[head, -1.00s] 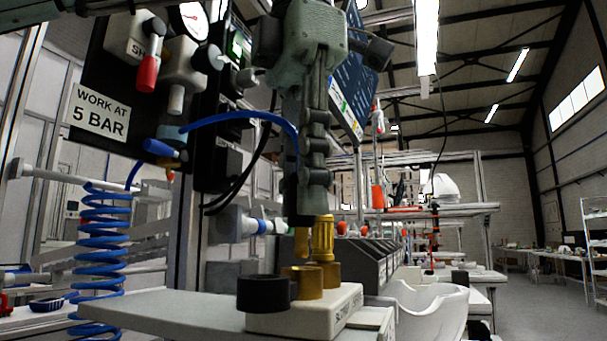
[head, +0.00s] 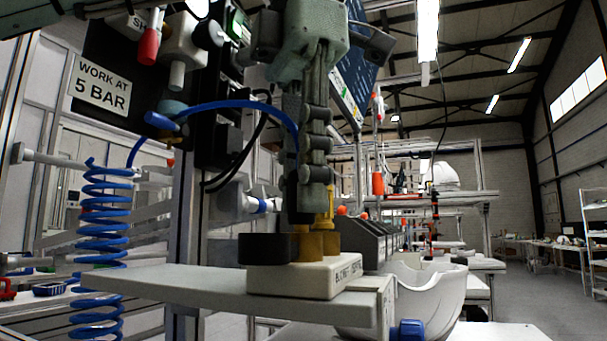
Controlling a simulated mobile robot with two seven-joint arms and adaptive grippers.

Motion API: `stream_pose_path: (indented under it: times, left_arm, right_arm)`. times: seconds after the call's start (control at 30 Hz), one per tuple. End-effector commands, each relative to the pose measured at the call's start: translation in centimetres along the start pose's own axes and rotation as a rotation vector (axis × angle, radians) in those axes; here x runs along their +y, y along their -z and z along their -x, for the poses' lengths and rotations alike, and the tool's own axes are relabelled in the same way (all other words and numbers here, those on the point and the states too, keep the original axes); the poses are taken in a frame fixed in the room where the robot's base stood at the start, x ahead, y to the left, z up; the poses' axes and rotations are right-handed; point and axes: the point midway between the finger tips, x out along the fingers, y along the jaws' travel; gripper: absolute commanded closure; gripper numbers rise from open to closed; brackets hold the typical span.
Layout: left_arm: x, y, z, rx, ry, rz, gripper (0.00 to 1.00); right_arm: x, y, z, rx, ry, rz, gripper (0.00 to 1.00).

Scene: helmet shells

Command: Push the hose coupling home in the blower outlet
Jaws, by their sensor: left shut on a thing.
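My left gripper (head: 308,210) points down, its fingers shut on the hose coupling (head: 302,229). The fingers hide most of the coupling; only a little gold shows under the tips. The coupling is upright and meets the gold blower outlet (head: 305,247) on a cream block (head: 303,279). How deep it sits I cannot tell. A black ring (head: 264,249) stands left of the outlet on the same block. A second gold fitting (head: 329,206) stands just behind, partly hidden by the fingers. My right gripper is not in view.
The block sits on a grey shelf (head: 180,283). A blue hose (head: 235,106) arches behind the fingers, and a blue coiled hose (head: 103,230) hangs at left. A black panel with a "WORK AT 5 BAR" sign (head: 102,87) stands behind. A white shell (head: 425,300) lies at right.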

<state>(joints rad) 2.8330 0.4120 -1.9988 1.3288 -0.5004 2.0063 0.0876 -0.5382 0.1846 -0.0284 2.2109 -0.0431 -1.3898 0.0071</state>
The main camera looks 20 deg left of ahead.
Motion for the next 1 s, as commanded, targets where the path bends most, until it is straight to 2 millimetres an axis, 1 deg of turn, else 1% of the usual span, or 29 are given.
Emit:
stream_pose_path:
  times: [0.37, 0.4, 0.6, 1.0]
  left_arm:
    - [-0.01, 0.0, -0.17, 0.0, 0.001, 0.0, 1.0]
    - [-0.01, -0.01, -0.18, 0.0, 0.001, 0.0, 0.81]
    - [-0.01, 0.0, -0.15, 0.0, 0.0, 0.0, 0.58]
    - [-0.01, -0.01, -0.16, 0.0, 0.0, 0.0, 0.58]
  right_arm:
    - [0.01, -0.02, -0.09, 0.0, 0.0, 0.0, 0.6]
    - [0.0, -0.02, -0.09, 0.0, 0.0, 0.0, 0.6]
    - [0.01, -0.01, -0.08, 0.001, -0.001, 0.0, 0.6]
    - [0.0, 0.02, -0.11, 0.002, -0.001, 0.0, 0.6]
